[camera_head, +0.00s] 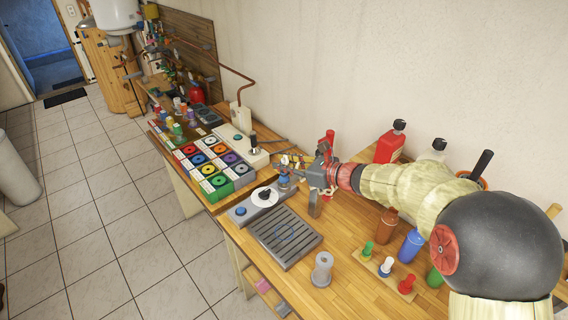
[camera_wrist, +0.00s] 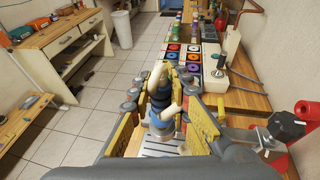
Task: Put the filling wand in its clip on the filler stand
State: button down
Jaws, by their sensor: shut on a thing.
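My gripper (camera_head: 291,168) is shut on the filling wand (camera_head: 284,183), whose blue part shows below the fingers. In the wrist view the wand (camera_wrist: 159,105), blue with cream-coloured parts, sits between the yellow pads of my gripper (camera_wrist: 166,88). It is held above the filler stand, a grey base with a slatted tray (camera_head: 285,238).
A white disc with a black knob (camera_head: 265,196) and a blue button lie left of the tray. A grey cup (camera_head: 322,270) stands to its right, near a board of coloured stoppers (camera_head: 386,266). Colour-labelled boxes (camera_head: 208,166) fill the bench beyond. A red bottle (camera_head: 390,145) stands near the wall.

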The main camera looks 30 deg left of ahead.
jog(key=shift+f+b, duration=0.7)
jog(key=shift+f, duration=0.25)
jog(key=c, duration=1.6)
grip_release()
jog(key=v, duration=1.2)
jog(key=shift+r, duration=0.1)
jog(key=shift+w, duration=0.1)
